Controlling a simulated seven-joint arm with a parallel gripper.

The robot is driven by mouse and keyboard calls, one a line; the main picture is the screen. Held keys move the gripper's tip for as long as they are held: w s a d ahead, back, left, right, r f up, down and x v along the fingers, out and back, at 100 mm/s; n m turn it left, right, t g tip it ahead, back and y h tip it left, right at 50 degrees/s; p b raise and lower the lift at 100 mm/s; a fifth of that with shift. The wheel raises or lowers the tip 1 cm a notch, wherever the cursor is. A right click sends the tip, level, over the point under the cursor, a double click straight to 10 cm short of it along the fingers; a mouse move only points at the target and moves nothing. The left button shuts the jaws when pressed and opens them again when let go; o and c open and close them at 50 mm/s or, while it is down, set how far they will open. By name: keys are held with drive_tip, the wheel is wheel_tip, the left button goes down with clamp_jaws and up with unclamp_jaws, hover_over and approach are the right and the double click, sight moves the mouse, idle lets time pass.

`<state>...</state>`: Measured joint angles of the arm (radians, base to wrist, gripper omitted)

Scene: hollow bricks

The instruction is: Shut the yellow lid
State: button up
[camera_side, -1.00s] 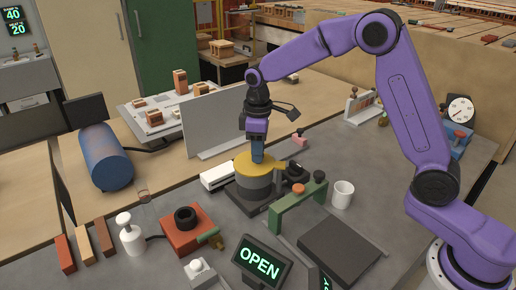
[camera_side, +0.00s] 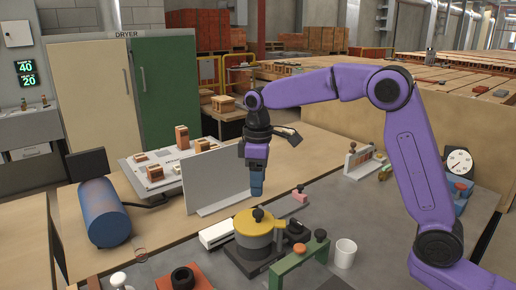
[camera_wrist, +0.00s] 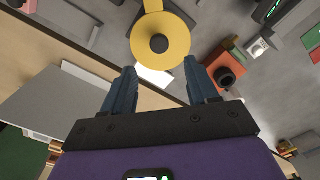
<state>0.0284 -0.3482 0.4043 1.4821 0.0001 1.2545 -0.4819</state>
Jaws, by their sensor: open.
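The yellow lid (camera_side: 262,228) lies level on top of a grey round pot (camera_side: 254,240). It has a dark knob (camera_side: 258,214) in its middle and a yellow tab sticking out on the right. In the wrist view the lid (camera_wrist: 177,31) shows as a full yellow disc, with the knob (camera_wrist: 159,43) at its centre. My gripper (camera_side: 257,193) points down just above the knob, with a small gap between them. In the wrist view my gripper (camera_wrist: 160,68) has its two blue fingers wide apart, with nothing between them.
A grey upright panel (camera_side: 215,180) stands behind the pot. A green bridge-like bracket (camera_side: 298,262) and a white mug (camera_side: 345,253) stand to the right. A blue cylinder (camera_side: 107,215) is at left. A red block with a dark ring (camera_side: 183,278) is at front left.

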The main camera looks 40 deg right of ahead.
wheel_tip(320, 180, up, 9)
idle(0.3)
drive_tip(key=shift+s, duration=0.1)
idle(0.4)
drive_tip(key=s+a+f+n, duration=0.1)
drive_tip(key=s+f, duration=0.2)
drive_tip(key=s, duration=0.5)
drive_tip(key=s+f+n, duration=0.1)
drive_tip(key=s+f, duration=0.2)
drive_tip(key=s, duration=0.6)
drive_tip(key=s+d+f, duration=0.4)
drive_tip(key=s, duration=0.5)
drive_tip(key=s+d+f+n, duration=0.1)
drive_tip(key=s+d+f, duration=0.3)
drive_tip(key=s, duration=0.5)
